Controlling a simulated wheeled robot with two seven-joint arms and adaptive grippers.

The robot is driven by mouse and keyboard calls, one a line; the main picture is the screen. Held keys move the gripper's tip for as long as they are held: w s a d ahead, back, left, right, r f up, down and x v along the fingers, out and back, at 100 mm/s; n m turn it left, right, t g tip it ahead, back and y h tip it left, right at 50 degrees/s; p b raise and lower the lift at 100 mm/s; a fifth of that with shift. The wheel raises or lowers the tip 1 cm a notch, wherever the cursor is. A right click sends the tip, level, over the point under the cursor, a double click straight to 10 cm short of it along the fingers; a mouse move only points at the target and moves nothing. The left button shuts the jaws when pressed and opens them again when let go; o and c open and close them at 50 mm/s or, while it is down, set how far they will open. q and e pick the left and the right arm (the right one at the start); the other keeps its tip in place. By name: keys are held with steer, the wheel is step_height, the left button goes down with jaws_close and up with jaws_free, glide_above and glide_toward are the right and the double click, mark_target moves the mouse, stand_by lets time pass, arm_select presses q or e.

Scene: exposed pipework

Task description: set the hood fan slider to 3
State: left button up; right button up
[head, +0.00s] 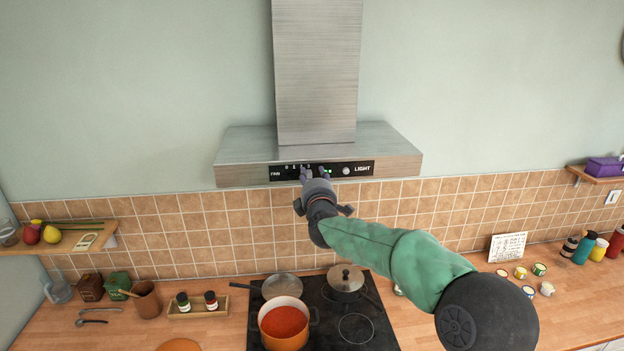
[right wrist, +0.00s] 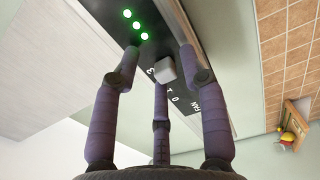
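The hood's black control panel (head: 281,173) carries the FAN scale at its left and the LIGHT label at its right. My right gripper (head: 313,174) is at the panel, covering part of the fan slot. In the right wrist view the pale, block-shaped slider knob (right wrist: 165,70) stands beside the mark 3, with 0 and FAN farther off. The right gripper's purple fingers (right wrist: 160,62) are spread around the knob, with visible gaps at both sides. The middle finger overlaps its lower edge; contact cannot be told. Three green lights (right wrist: 136,25) glow. My left gripper is not in view.
The steel range hood (head: 238,155) juts from the wall. A round light knob (head: 346,170) sits right of my gripper. Below, an orange pot of red sauce (head: 285,341) and a lidded pan (head: 346,282) stand on the black cooktop (head: 380,330). Shelves flank the hood.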

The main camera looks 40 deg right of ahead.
steer(key=shift+a, duration=0.25)
steer(key=shift+s+a, duration=0.15)
steer(key=v, duration=1.1)
steer(key=shift+s, duration=0.3)
